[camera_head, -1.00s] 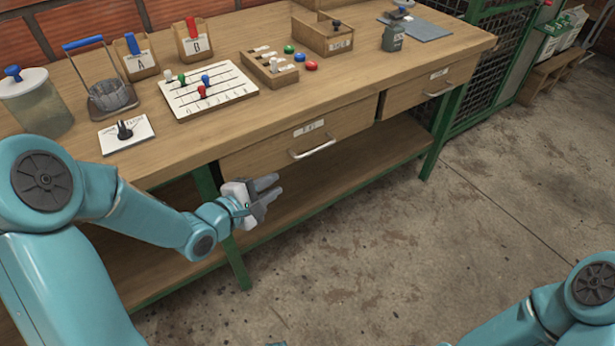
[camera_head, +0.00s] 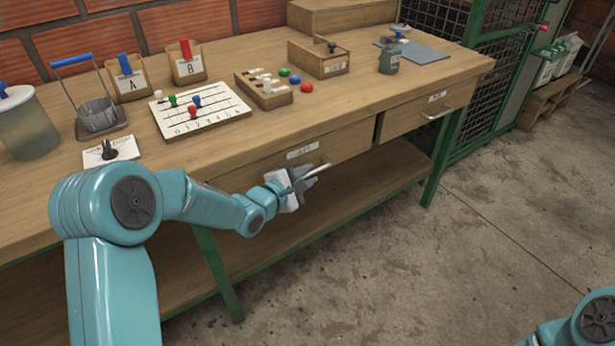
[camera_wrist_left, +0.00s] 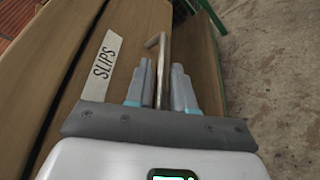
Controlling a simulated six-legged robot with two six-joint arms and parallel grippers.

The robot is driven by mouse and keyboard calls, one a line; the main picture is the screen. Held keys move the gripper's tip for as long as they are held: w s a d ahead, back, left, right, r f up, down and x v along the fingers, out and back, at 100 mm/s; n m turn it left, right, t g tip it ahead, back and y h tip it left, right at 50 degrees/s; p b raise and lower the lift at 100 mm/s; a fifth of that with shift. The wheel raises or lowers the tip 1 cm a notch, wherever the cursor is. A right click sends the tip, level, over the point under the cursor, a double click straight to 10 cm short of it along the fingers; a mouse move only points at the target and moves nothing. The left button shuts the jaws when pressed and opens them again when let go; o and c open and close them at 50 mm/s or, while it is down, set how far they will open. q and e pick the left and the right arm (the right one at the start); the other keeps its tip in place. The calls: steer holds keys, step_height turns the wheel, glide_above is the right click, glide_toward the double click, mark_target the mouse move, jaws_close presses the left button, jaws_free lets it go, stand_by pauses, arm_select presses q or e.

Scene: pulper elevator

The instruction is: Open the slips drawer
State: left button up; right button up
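The slips drawer (camera_head: 345,149) is the left one of two drawers under the bench top; its front looks flush with the bench. Its white SLIPS label (camera_wrist_left: 102,67) is readable in the left wrist view. Its metal bar handle (camera_wrist_left: 163,60) runs between the fingers of my left gripper (camera_wrist_left: 162,88), with thin gaps seen on both sides. In the head view, my left gripper (camera_head: 303,183) is at the handle, partly covering it, and looks open. Whether the fingers touch the bar is hard to tell. My right gripper is out of view.
A second drawer (camera_head: 408,118) with its own handle is to the right. The bench top (camera_head: 230,148) holds a slider board (camera_head: 215,118), a tray (camera_head: 266,97) and bins. A lower shelf (camera_head: 340,200) lies below the drawers. The concrete floor in front is clear.

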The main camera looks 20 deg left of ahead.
arm_select(q)
steer(key=shift+w+d, duration=0.1)
steer(key=shift+w, duration=0.25)
jaws_close()
steer(key=shift+s+d+f, duration=0.1)
